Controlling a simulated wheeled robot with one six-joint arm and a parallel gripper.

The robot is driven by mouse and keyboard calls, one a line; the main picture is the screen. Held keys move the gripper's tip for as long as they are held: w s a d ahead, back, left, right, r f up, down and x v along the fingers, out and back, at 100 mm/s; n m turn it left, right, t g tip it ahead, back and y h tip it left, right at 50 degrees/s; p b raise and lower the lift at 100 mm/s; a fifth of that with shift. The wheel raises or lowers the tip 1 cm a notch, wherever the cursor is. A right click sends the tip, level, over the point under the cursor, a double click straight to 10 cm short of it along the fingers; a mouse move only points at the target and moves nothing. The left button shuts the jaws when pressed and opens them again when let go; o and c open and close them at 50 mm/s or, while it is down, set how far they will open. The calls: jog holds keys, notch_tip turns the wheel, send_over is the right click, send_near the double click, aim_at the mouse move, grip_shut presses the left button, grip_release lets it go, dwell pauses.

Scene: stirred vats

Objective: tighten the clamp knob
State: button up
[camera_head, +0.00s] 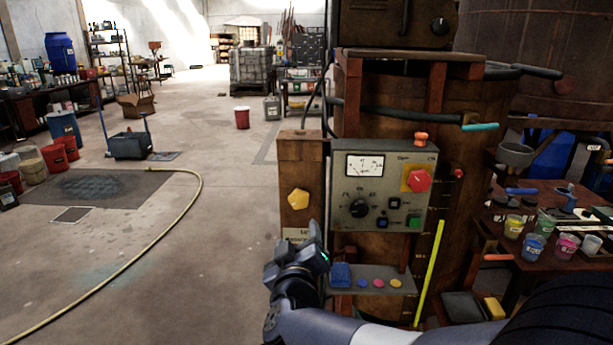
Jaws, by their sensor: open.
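A yellow lobed knob (299,199), which looks like the clamp knob, sits on the front of a rusty brown post (301,160) left of the control panel. A pale label (297,234) is below it, partly covered. My gripper (314,238) is open just below and to the right of the knob, apart from it in the picture. Its fingers point up, and nothing shows between them. My arm comes in from the lower right. How deep the gripper is relative to the knob is hard to tell.
A grey control panel (384,187) with a gauge, dial and red knob (418,180) stands right of the post. A small shelf with coloured buttons (379,283) is close beside my gripper. A table with paint cups (514,226) is at right. Open floor lies left, crossed by a yellow hose (160,238).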

aim_at(298, 200)
jog(key=shift+h, duration=0.5)
jog(key=w, duration=0.3)
jog(key=w+r, duration=0.1)
jog(key=w, duration=0.3)
jog(key=w+r+p, duration=0.1)
jog(key=w, duration=0.3)
jog(key=shift+w+r, duration=0.1)
jog(key=shift+r, duration=0.05)
jog(key=shift+c, duration=0.4)
jog(key=c, duration=0.9)
